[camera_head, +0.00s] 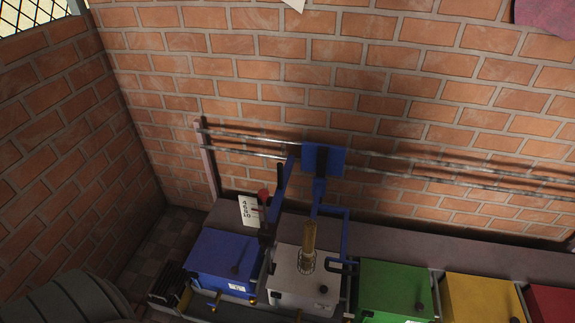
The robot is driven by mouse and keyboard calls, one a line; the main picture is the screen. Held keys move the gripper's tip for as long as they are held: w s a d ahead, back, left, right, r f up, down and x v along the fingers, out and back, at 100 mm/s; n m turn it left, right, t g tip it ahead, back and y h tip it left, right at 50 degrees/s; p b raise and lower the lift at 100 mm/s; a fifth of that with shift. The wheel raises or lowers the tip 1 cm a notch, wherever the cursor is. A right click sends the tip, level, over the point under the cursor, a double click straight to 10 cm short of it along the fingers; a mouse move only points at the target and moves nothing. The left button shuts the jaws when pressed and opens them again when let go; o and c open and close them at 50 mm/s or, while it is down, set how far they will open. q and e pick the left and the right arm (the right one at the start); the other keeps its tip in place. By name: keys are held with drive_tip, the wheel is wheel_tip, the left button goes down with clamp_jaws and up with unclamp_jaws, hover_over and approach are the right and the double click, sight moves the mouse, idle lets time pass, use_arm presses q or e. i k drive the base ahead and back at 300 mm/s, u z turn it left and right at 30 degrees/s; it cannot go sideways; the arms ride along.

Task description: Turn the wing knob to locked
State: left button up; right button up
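I cannot tell for certain which part is the wing knob. Small dark knobs show on the blue box (216,253), the pale grey box (291,290) and the green box (385,280), but they are too small to read as locked or unlocked. A ribbed brass cylinder (309,240) stands upright on the pale grey box. A lever with a red knob (263,196) stands behind the blue and grey boxes, beside a small white card with dark marks (248,211). Neither of my grippers is in view.
A blue carriage (323,160) sits on two metal rails (440,168) along the brick wall. A blue tube frame (346,225) rises beside the grey box. A yellow box (476,296) and a red box (553,302) stand at right. A dark rounded shape fills the lower left corner.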

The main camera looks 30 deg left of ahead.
sight(262, 247)
drive_tip(key=z, duration=0.05)
drive_tip(key=k, duration=0.4)
drive_tip(key=u, duration=0.4)
drive_tip(key=i, duration=0.35)
drive_tip(key=u, duration=0.8)
